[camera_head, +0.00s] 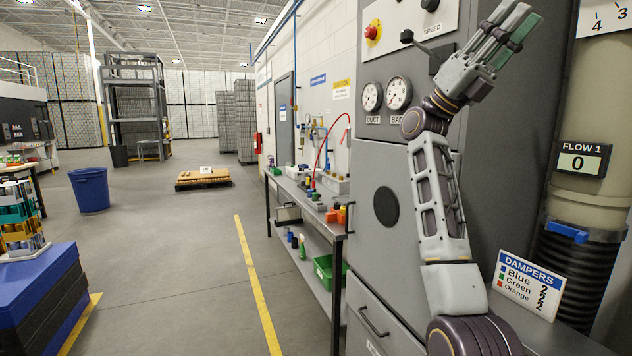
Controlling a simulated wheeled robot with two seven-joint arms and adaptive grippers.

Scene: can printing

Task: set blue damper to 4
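A blue handle (567,232) sticks out from the large pale duct at the right, just above a black ribbed hose. A white plate (604,18) with the numbers 4 and 3 is on the duct above it, cut off by the frame's edge. A FLOW 1 display (579,160) reads 0. My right gripper (516,24) is raised in front of the grey cabinet, up and left of the blue handle and apart from it. A flat green piece shows at its fingers; I cannot tell whether it is part of them. My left gripper is out of view.
A DAMPERS sign (530,284) lists Blue 2, Green 2, Orange 2. The grey cabinet (376,262) carries gauges, a red button (373,31) and a SPEED knob. A workbench (310,197) stands left of it. The floor around the yellow line (254,279) is clear.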

